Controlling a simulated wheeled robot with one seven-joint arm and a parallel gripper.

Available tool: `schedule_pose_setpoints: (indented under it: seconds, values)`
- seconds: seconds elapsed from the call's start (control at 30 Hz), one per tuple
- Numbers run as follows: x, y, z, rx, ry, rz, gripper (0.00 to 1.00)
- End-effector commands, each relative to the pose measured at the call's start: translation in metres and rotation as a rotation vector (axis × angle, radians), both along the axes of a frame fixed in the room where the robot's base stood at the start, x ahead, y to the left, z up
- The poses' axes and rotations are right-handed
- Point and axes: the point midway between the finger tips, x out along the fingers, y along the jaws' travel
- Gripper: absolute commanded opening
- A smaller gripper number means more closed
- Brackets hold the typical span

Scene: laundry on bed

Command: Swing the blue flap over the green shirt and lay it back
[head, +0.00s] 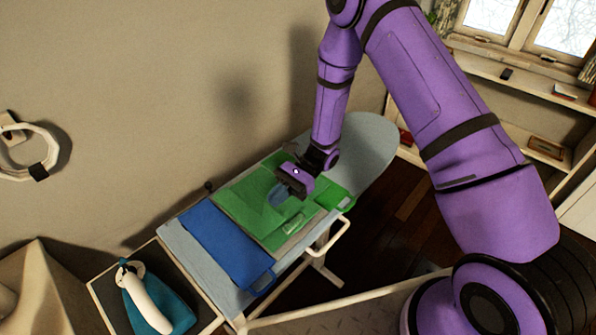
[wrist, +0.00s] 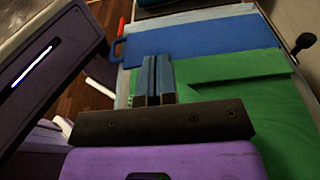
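The blue flap (head: 225,243) lies flat and open on the left part of the board, with a loop handle at its front edge. It also shows in the wrist view (wrist: 205,37). The green shirt (head: 240,207) lies spread to the right of the blue flap; it fills the right of the wrist view (wrist: 288,125). My gripper (head: 278,195) is over the green shirt, away from the blue flap. In the wrist view its two blue-grey fingers (wrist: 156,78) are together with nothing visible between them. Whether the fingertips touch the shirt I cannot tell.
The ironing board (head: 368,135) carries the flap and shirt. A teal and white iron (head: 150,300) stands on a side stand at lower left. The wall is close behind; shelves stand at right.

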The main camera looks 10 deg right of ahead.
Motion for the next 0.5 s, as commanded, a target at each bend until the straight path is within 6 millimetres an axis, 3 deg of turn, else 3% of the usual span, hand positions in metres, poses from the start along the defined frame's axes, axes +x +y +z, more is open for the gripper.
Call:
schedule_pose_setpoints:
  seconds: [0.13,0.5]
  values:
    - [0.01,-0.014,-0.012,0.0,0.0,-0.001,0.0]
    - [0.042,-0.063,-0.004,0.0,-0.003,-0.001,0.0]
